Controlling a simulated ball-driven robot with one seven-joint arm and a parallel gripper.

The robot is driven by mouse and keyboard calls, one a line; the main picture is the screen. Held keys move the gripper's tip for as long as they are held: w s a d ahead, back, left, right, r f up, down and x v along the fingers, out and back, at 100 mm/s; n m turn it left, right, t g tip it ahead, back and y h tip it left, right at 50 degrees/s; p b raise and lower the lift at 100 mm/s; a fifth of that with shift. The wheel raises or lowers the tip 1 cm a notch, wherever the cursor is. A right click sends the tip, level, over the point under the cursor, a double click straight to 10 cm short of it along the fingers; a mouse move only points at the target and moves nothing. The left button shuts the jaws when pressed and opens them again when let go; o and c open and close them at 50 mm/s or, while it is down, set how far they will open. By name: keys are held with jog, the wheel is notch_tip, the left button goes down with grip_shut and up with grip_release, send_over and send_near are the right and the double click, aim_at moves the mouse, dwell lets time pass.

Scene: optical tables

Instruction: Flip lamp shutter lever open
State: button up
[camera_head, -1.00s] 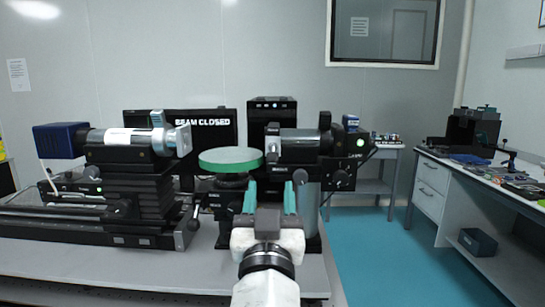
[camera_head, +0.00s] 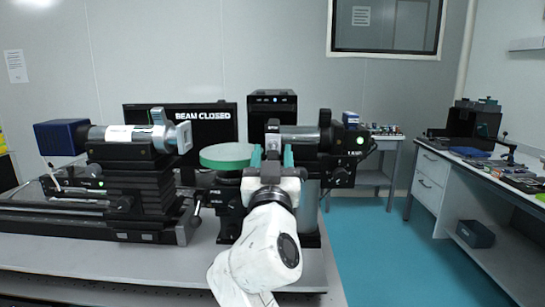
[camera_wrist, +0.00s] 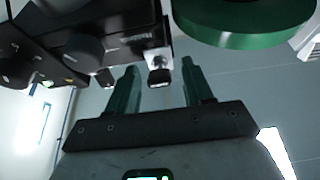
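The lamp (camera_head: 300,135) is a dark cylindrical housing at the right end of the bench setup. A small silver bracket with a black-tipped lever (camera_head: 272,127) sits at its left end. In the wrist view the lever's black tip (camera_wrist: 160,76) shows below a pale metal piece, between my fingers as seen from the camera. Contact cannot be told. My gripper (camera_head: 272,152) has two teal fingers, apart and with nothing clasped; they also show in the wrist view (camera_wrist: 158,70). In the head view they stand just below the lever, partly covering the lamp's mount.
A green round disc (camera_head: 226,156) on a black post stands close left of my gripper. A monitor (camera_head: 220,115) behind reads "BEAM CLOSED". A blue-ended camera unit (camera_head: 60,138) sits at left on a rail. A side bench (camera_head: 430,185) stands at right, with open floor between.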

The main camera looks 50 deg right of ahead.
aim_at(272, 147)
grip_shut()
jog(key=shift+r+p, duration=0.2)
jog(key=shift+p, duration=0.25)
jog(key=shift+a+r+g+y+p, duration=0.15)
jog(key=shift+r+g+y+p, duration=0.15)
jog(key=shift+p, duration=0.7)
jog(key=r+g+y+p, duration=0.1)
jog(key=p, duration=0.3)
jog(key=shift+p, duration=0.35)
jog(key=g+y+p, duration=0.1)
jog(key=p, duration=0.2)
jog(key=r+g+y+p, duration=0.1)
jog(key=p, duration=0.3)
jog(key=y+p, duration=0.1)
jog(key=p, duration=0.2)
jog(key=shift+r+g+y, duration=0.25)
jog(key=shift+g+y, duration=0.15)
jog(key=y+p, duration=0.1)
jog(key=p, duration=0.1)
jog(key=g+y+p, duration=0.1)
jog(key=p, duration=0.2)
jog(key=shift+r+g+p, duration=0.2)
jog(key=shift+g+p, duration=0.1)
jog(key=p, duration=0.1)
jog(key=g+y+p, duration=0.1)
jog(key=shift+w+d+y+p, duration=0.15)
jog(key=shift+d+y+p, duration=0.05)
jog(key=shift+y+p, duration=0.15)
